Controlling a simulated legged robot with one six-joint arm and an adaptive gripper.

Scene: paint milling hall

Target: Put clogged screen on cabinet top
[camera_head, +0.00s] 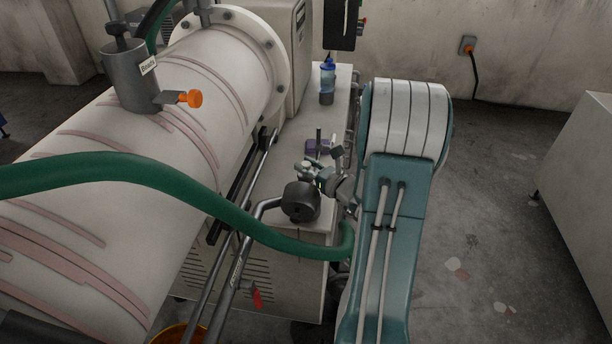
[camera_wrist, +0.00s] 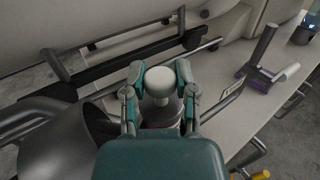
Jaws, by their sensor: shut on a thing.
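My gripper (camera_head: 322,178) is over the front part of the pale cabinet top (camera_head: 283,150), beside a dark grey strainer housing (camera_head: 301,203). In the wrist view my gripper (camera_wrist: 160,92) is shut around a part with a round white knob (camera_wrist: 160,80), which I take for the clogged screen. The housing's wide round opening (camera_wrist: 62,150) shows at the lower left of the wrist view, to the left of the held part.
A purple-based tool with an upright handle (camera_head: 316,147) stands on the cabinet top, a blue bottle (camera_head: 327,80) farther back. The big mill drum (camera_head: 110,190) borders the top on the left. A green hose (camera_head: 130,171) crosses in front. Bare top lies between tool and bottle.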

